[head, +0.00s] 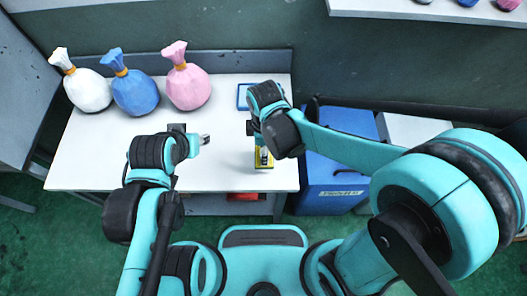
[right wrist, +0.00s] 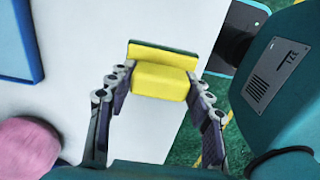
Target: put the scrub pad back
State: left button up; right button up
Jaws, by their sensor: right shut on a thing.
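The yellow scrub pad (right wrist: 160,80) has a green edge and sits between the fingers of my right gripper (right wrist: 157,92) in the right wrist view. The gripper is shut on it. In the head view the pad (head: 264,163) shows only in part below my right gripper (head: 262,140), close to the front right edge of the white table. The wrist hides the rest of it. My left gripper (head: 191,132) is over the front middle of the table, its fingers apart and nothing seen between them.
A blue-rimmed square (head: 241,97) lies at the table's back right, partly behind my right arm. White (head: 88,90), blue (head: 135,93) and pink (head: 188,87) tied bags stand at the back left. A blue bin (head: 328,180) stands right of the table (head: 90,160). The table's middle is clear.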

jog(key=w, duration=0.1)
jog(key=w+f, duration=0.2)
jog(key=shift+a+b, duration=0.3)
jog(key=shift+b, duration=0.05)
notch_tip(320, 180, down, 4)
jog(key=shift+w+f+b, duration=0.1)
jog(key=shift+b, duration=0.9)
jog(key=o, duration=1.1)
